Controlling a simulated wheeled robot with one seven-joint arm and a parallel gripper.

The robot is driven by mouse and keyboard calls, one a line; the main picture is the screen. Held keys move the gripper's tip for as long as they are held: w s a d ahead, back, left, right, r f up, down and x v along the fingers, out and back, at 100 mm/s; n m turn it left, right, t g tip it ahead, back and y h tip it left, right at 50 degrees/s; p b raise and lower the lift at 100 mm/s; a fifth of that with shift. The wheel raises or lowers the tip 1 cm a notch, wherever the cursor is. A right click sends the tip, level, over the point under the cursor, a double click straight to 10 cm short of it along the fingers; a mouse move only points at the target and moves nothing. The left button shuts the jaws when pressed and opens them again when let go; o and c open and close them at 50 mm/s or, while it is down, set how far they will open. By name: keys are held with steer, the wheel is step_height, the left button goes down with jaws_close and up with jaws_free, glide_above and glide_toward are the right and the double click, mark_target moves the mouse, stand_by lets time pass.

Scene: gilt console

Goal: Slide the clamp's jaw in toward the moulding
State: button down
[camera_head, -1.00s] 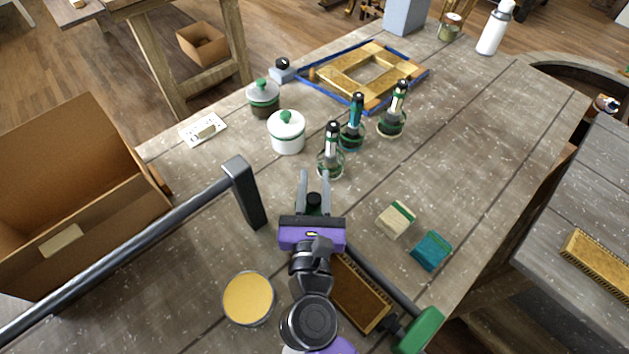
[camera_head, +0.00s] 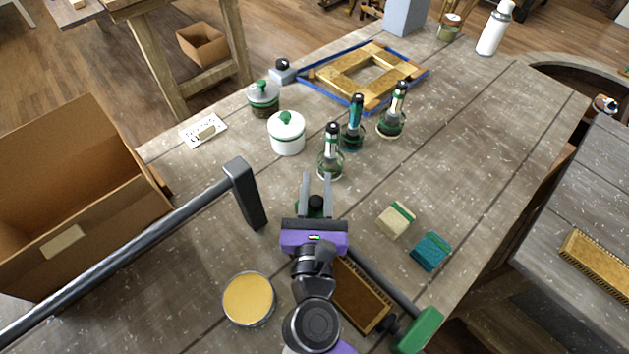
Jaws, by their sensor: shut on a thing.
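The clamp is a dark bar (camera_head: 388,287) lying on the bench, with a green end piece (camera_head: 420,331) at its lower right. My gripper (camera_head: 316,184) is near the bar's other end, its two grey fingers pointing away from me. It is shut on the clamp's sliding jaw (camera_head: 316,203), of which only a black knob and some green show between the fingers. The moulding (camera_head: 362,297), a brown piece with gilt edges, lies beside the bar, between my gripper and the green end. My wrist covers part of it, so any gap to the jaw is hidden.
Several bottles, including one (camera_head: 331,155) just beyond my fingertips, stand ahead. A dark angled bar (camera_head: 250,200) rises at left, and a yellow-topped tin (camera_head: 248,299) stands nearby. A cream block (camera_head: 396,220) and a teal block (camera_head: 431,251) lie at right.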

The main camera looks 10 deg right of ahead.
mark_target(318, 208)
steer(key=shift+s+d, duration=0.1)
steer(key=shift+s, duration=0.25)
steer(key=c, duration=1.2)
jaws_free()
steer(key=shift+o, duration=0.2)
steer(key=s, duration=0.2)
steer(key=s+b, duration=0.1)
steer(key=s, duration=0.1)
steer(key=s+a, duration=0.1)
steer(key=s, duration=0.1)
steer(key=shift+s+a+f+b, duration=0.1)
steer(key=shift+s+f+b, duration=0.1)
steer(key=shift+b, duration=0.1)
steer(key=shift+s+a+r, duration=0.1)
steer(key=shift+s+r, duration=0.05)
steer(key=shift+s, duration=0.5)
